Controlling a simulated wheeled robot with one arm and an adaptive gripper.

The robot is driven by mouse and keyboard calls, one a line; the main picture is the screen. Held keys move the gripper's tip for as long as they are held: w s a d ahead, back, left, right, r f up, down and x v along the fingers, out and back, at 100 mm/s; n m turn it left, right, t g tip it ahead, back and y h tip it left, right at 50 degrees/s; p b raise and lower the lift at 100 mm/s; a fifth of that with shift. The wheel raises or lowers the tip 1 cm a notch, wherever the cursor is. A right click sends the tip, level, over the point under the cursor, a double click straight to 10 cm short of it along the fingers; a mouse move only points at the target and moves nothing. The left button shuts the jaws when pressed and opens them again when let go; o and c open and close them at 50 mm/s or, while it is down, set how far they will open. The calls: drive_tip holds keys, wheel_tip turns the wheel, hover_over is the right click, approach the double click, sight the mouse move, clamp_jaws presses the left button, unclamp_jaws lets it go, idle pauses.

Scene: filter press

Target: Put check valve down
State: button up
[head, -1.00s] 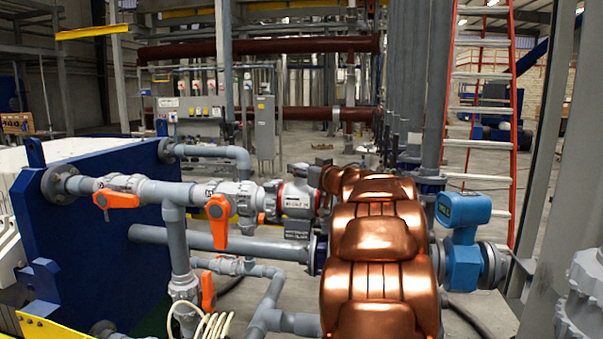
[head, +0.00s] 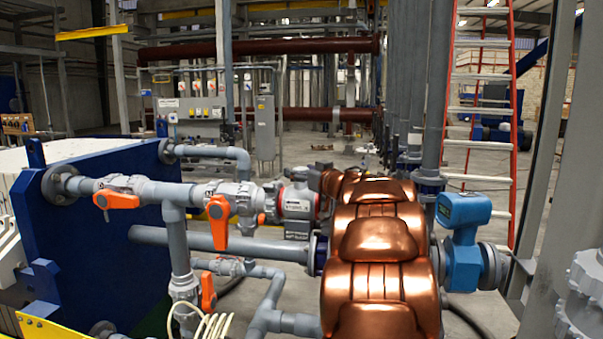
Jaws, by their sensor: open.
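A grey valve body with a red ring and a pale label (head: 297,203), which looks like the check valve, is at the right end of the upper grey pipe (head: 180,190). It lines up with the pipe; I cannot tell whether it is fastened to it or supported from beneath. My copper-coloured arm (head: 378,240) rises from the bottom of the head view. Its far end reaches close to the valve's upper right side. My gripper's fingers cannot be made out; the arm hides that area. Whether they touch the valve cannot be seen.
Ball valves with orange handles (head: 218,220) sit on the grey pipes to the left, by a blue press plate (head: 90,235). A blue flow meter (head: 463,235) is close on my arm's right. A red ladder (head: 512,130) and grey columns stand behind. Open floor lies beyond.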

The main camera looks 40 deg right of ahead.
drive_tip(key=shift+r, duration=0.1)
drive_tip(key=s+a+b, duration=0.2)
drive_tip(key=s, duration=0.9)
drive_tip(key=shift+s, duration=0.4)
drive_tip(key=shift+a, duration=0.1)
drive_tip(key=s+a+f+m+g+h, duration=0.1)
drive_tip(key=s+a+f+m+g, duration=0.1)
drive_tip(key=a+f+g, duration=0.65)
drive_tip(key=s+a+f+m+g+h, duration=0.2)
drive_tip(key=s+a+f+g, duration=0.1)
drive_tip(key=a+f, duration=0.9)
drive_tip(key=s+a+f+n+g+y, duration=0.3)
drive_tip(key=s+a+f, duration=0.3)
drive_tip(key=s+a, duration=0.4)
drive_tip(key=s+a+f+n+g+y, duration=0.3)
drive_tip(key=s+a+f+g, duration=0.2)
drive_tip(key=s+a, duration=0.6)
drive_tip(key=shift+s+a+f, duration=0.2)
drive_tip(key=shift+s+f, duration=0.3)
drive_tip(key=shift+f, duration=0.05)
